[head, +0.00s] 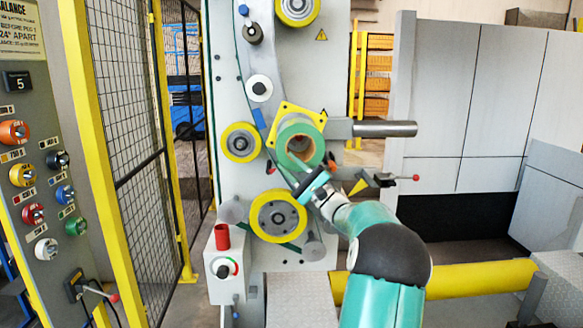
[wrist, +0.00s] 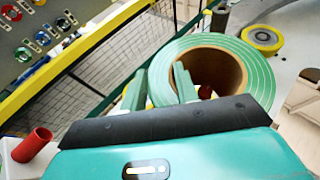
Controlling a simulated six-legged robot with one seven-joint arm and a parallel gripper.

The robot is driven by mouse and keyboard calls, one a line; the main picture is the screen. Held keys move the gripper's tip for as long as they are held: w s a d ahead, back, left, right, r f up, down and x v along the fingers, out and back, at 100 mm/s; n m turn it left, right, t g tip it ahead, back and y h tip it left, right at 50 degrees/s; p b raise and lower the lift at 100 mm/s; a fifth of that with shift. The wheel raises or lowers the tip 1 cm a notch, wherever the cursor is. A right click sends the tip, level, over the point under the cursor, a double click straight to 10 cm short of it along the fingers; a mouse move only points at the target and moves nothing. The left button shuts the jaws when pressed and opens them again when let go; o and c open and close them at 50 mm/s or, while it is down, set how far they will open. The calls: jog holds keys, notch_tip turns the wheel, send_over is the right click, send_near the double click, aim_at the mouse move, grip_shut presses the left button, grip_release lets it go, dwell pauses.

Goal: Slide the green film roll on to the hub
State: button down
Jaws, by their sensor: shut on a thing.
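The green film roll (head: 284,143) has a brown core and is held in front of a yellow square plate (head: 287,108) on the machine face. It also shows large in the wrist view (wrist: 232,51), its open brown core facing the camera. My gripper (head: 312,183) reaches in from the lower right and is shut on the roll's lower edge. In the wrist view my gripper (wrist: 160,82) has one finger inside the core and one outside, with the green wall between them. The hub is not clearly visible behind the roll; I cannot tell whether the core is around it.
Yellow-rimmed rollers (head: 240,142) and (head: 278,216) sit left of and below the roll. A grey bar (head: 385,129) sticks out to the right, above a red-tipped lever (head: 400,178). A mesh fence (head: 137,130) stands left.

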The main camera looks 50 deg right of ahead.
jog(key=shift+w+d+r, duration=0.1)
jog(key=shift+w+d, duration=1.55)
jog(key=shift+d, duration=0.2)
jog(key=shift+w+d+r, duration=0.1)
jog(key=shift+w+d, duration=1.5)
jog(key=shift+d, duration=0.25)
dwell(1.4)
jog(key=shift+s, duration=0.1)
